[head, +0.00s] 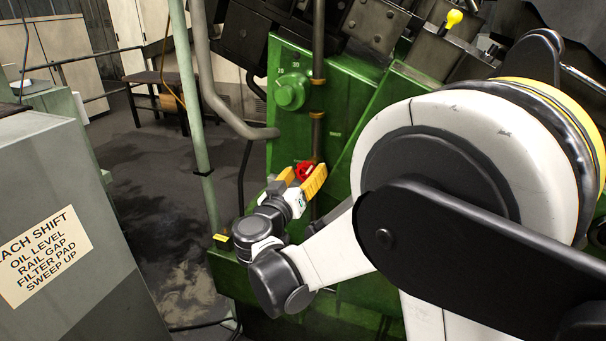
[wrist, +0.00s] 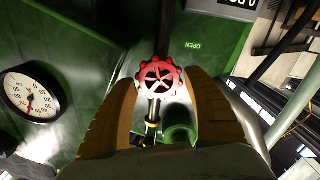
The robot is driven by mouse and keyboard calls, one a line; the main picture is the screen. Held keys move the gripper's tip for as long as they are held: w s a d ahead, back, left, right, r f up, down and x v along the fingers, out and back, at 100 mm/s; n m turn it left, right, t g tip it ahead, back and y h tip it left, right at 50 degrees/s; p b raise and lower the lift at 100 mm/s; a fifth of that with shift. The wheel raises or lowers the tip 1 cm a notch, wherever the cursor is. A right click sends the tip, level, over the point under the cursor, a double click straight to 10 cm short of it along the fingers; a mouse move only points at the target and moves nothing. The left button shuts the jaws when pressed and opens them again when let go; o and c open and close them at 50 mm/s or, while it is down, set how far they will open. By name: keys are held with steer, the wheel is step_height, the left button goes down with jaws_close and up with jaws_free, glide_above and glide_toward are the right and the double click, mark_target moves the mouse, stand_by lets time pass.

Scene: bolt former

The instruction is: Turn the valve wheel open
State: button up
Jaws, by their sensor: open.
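The red valve wheel (wrist: 159,77) sits on a dark vertical pipe on the green machine, close ahead in the wrist view. It has a scalloped rim and spokes. In the head view the wheel (head: 305,170) shows partly between my yellow finger pads. My gripper (wrist: 160,100) is open, one finger on each side of the wheel. Gaps show between the wheel's rim and the fingers in the wrist view; whether either touches is hard to tell. My gripper (head: 301,180) also shows in the head view, pointing at the machine. The word OPEN (wrist: 194,46) is marked beside the wheel.
The green machine panel (head: 345,110) carries a round green knob (head: 290,92) above the wheel. A dial gauge (wrist: 32,92) is left of my gripper in the wrist view. A pale green post (head: 198,120) and a grey cabinet (head: 60,160) stand to the left.

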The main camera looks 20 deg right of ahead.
steer(key=shift+w+d, duration=0.15)
steer(key=shift+w, duration=0.1)
steer(key=c, duration=0.9)
